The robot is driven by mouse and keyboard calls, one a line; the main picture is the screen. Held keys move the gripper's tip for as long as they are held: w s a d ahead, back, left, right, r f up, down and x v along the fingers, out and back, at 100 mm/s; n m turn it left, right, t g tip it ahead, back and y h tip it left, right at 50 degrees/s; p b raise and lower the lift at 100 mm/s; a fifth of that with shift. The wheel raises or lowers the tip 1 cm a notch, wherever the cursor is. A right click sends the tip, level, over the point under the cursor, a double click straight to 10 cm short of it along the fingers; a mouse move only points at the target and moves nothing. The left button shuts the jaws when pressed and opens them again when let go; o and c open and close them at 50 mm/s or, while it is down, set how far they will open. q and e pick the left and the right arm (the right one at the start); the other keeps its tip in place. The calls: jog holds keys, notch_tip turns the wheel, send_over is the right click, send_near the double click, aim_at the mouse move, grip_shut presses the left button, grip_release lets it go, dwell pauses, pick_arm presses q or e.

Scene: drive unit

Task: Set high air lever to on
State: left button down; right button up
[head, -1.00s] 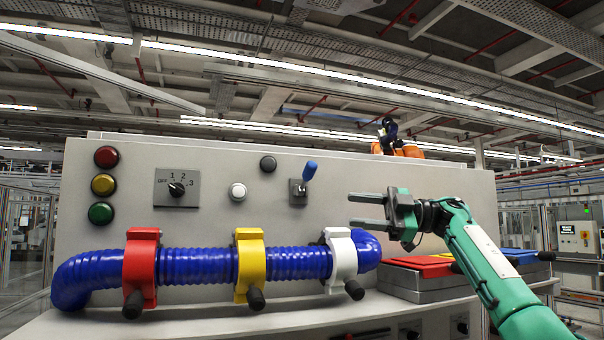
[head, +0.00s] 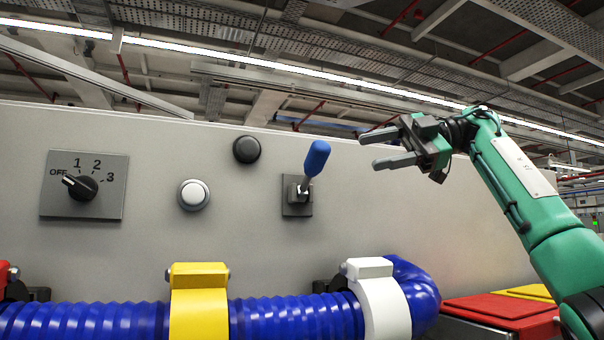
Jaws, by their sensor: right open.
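A lever with a blue handle (head: 317,158) stands on a small grey plate (head: 297,208) on the panel's face. The handle points up and leans slightly right. My right gripper (head: 378,148) is to the right of the handle, at about its height, with its fingers pointing left. It is open and empty, and a gap shows between its fingertips and the handle. My left gripper is not in view.
The grey panel (head: 130,250) also carries a rotary switch (head: 82,187), a white button (head: 193,195) and a black button (head: 247,149). Below runs a blue hose (head: 290,316) with yellow (head: 198,300) and white (head: 383,305) clamps. A red lid (head: 495,306) lies lower right.

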aim_at(307, 159)
jog(key=x, duration=0.4)
jog(key=p+x, duration=0.1)
jog(key=x, duration=0.7)
jog(key=shift+s+a+r, duration=0.1)
jog(key=shift+s+r, duration=0.25)
jog(key=shift+s, duration=0.05)
jog(key=shift+a+f+p, duration=0.1)
jog(key=shift+a+p, duration=0.25)
jog(key=shift+s+a, duration=0.15)
jog(key=shift+a, duration=0.1)
jog(key=shift+a+f, duration=0.15)
jog(key=shift+a, duration=0.05)
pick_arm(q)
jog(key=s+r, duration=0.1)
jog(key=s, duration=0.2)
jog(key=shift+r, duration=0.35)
pick_arm(e)
grip_shut()
